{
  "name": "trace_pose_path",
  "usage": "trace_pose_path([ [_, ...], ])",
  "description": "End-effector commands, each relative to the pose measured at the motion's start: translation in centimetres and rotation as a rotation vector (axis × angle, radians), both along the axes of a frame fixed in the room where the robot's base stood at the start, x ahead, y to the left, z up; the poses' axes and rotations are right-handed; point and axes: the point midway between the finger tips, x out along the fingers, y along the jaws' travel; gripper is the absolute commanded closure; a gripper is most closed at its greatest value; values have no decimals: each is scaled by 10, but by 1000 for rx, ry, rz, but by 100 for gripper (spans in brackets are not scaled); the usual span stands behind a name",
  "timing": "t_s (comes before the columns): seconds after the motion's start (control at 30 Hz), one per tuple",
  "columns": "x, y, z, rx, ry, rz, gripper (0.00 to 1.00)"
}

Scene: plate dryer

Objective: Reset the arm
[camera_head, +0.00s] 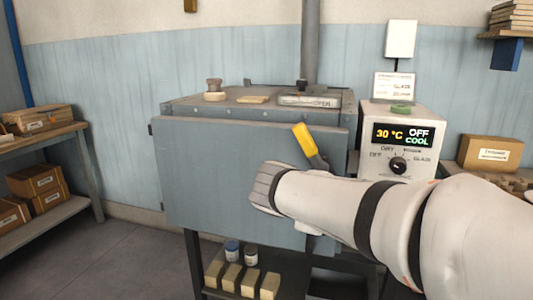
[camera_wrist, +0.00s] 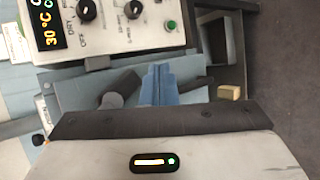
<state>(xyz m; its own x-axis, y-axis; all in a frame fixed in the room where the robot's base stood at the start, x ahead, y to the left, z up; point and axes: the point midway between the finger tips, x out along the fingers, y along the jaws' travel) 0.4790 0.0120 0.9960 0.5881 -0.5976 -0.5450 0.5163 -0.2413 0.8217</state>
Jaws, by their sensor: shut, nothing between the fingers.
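My gripper (camera_wrist: 158,72) shows in the wrist view as two blue fingers pressed together, with nothing between them. In the head view my white arm reaches in from the right across the front of the plate dryer, and the fingers are hidden. The dryer's blue-grey door (camera_head: 215,175) looks closed. A yellow-tipped handle (camera_head: 304,138) tilts up at the door's right side, just above my wrist. In the wrist view a dark grey rounded part (camera_wrist: 118,90) lies left of the fingers; I cannot tell whether they touch it.
A control box (camera_head: 400,135) right of the dryer reads 30 °C, OFF and COOL; its panel (camera_wrist: 112,22) is close in the wrist view. Jars and pale blocks (camera_head: 247,283) sit on the shelf below. A shelf with boxes (camera_head: 40,135) stands left. Floor (camera_head: 110,255) is clear at left front.

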Motion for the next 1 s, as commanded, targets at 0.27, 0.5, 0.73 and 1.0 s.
trace_pose_path([
  [0.27, -89, -37, 13, 466, 120, -320, 100],
  [0.5, -151, -28, 26, 853, 131, -606, 100],
  [0.73, -174, -15, 32, 1052, 109, -755, 100],
  [1.0, -176, -12, 29, 1077, 106, -775, 100],
])
